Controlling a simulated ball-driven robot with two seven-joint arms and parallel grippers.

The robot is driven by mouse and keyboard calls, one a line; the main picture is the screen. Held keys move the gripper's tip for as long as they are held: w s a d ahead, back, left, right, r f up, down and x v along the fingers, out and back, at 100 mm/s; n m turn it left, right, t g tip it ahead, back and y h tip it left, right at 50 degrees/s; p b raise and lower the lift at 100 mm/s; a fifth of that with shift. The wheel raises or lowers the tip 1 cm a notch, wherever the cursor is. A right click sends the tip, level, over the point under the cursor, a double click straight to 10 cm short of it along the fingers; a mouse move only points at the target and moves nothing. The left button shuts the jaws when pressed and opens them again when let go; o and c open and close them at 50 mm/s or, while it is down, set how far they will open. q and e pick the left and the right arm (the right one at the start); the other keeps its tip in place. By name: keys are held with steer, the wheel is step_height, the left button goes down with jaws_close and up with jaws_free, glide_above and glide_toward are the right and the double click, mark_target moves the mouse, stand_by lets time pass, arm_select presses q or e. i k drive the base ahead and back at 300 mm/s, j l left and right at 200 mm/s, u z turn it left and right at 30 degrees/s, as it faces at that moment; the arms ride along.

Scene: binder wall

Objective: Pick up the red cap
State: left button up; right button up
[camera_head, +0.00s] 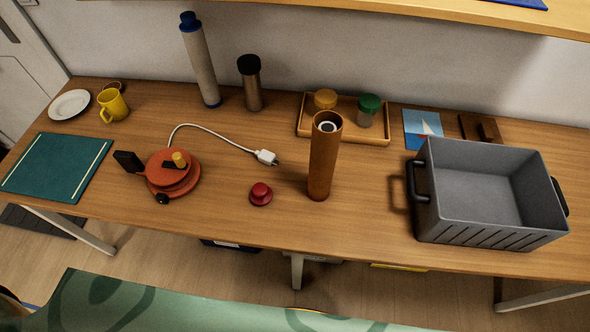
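The red cap (261,193) lies on the wooden table (230,212) near its front edge, left of the picture's middle. It is a small round red piece with a raised knob on top and stands apart from other things. An open brown cylinder (323,160) stands upright a little to its right, with a pale ring visible inside its top. Neither of my grippers shows in the head view.
An orange-red round object (172,180) with black parts lies left of the cap. A white cable plug (265,157) lies behind it. A grey crate (490,235) stands at the right. A wooden tray (346,136) holds jars at the back. The table's front between cylinder and crate is clear.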

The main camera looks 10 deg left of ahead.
mark_target(261, 194)
steer(key=z, duration=1.4)
steer(key=k+j+z, duration=0.1)
steer(key=k+j, duration=0.15)
steer(key=k, duration=0.15)
steer(key=k+j, duration=0.2)
steer(key=k, duration=0.2)
steer(key=k+j+z, duration=0.15)
steer(key=k, duration=0.25)
steer(key=j, duration=0.1)
